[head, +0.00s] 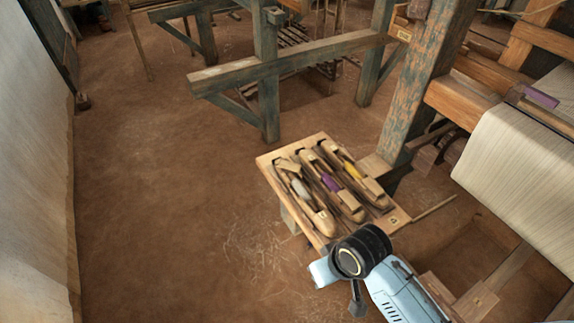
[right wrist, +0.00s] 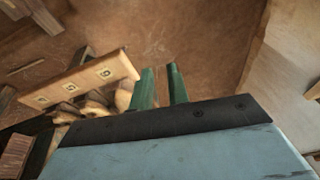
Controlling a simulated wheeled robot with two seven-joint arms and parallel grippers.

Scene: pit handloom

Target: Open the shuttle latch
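Three wooden boat-shaped shuttles lie side by side on a small wooden stand (head: 396,215) in the head view. The left shuttle (head: 318,217) holds a pale bobbin, the middle shuttle (head: 347,205) a purple one, and the right shuttle (head: 374,192) a yellow one. I cannot make out a latch clearly on any of them. My right arm reaches in at the stand's near side. In the right wrist view my right gripper (right wrist: 160,69) has two green fingers apart, with nothing between them. Shuttle ends (right wrist: 96,104) show left of the fingers. My left gripper is out of view.
The stand's labelled edge (right wrist: 88,82) is close left of the fingers in the right wrist view. A loom post (head: 418,85) and a cloth roll (head: 520,150) stand right of the stand. Bare earth floor (head: 165,190) is free to the left.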

